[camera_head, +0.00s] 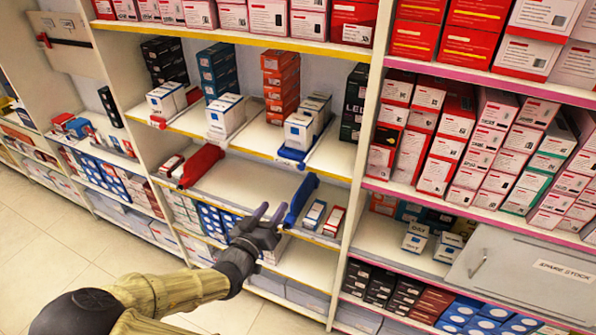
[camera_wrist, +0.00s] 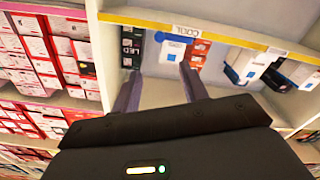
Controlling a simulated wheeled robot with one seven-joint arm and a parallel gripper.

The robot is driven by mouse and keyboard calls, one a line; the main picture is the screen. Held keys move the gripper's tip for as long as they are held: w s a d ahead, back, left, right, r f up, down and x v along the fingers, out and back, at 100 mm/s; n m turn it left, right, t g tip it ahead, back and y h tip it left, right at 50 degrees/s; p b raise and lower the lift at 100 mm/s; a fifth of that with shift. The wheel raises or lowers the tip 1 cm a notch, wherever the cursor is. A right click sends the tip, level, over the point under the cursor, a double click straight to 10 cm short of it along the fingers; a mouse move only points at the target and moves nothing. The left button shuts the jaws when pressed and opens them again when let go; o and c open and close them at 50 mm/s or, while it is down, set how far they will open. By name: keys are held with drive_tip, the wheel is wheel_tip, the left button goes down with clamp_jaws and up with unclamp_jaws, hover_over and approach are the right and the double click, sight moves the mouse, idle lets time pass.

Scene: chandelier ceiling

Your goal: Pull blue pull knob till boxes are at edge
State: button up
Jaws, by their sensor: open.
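The blue pull knob (camera_head: 291,154) sits at the front of a row of white boxes (camera_head: 305,122) on the middle shelf, near the yellow shelf edge. The boxes stand behind it, set back on the shelf. In the wrist view a blue piece (camera_wrist: 173,38) shows at the front of a white box (camera_wrist: 173,50), ahead and between my fingers. My gripper (camera_head: 270,212) is open and empty, below and in front of that shelf. Its two fingers (camera_wrist: 160,88) point toward the shelf, apart from the knob.
Other box rows have a white front piece (camera_head: 216,137) and a red front piece (camera_head: 158,123). Below, a blue divider (camera_head: 300,201) and a red divider (camera_head: 202,165) flank bare shelf. A vertical shelf panel (camera_head: 355,170) stands to the right. Floor is clear at left.

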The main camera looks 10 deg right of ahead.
sight(300, 168)
drive_tip(key=p+x, duration=0.5)
drive_tip(key=x, duration=1.1)
drive_tip(key=shift+w+d+f+p, duration=0.1)
drive_tip(key=shift+w+p, duration=0.05)
drive_tip(key=shift+p, duration=0.25)
clamp_jaws()
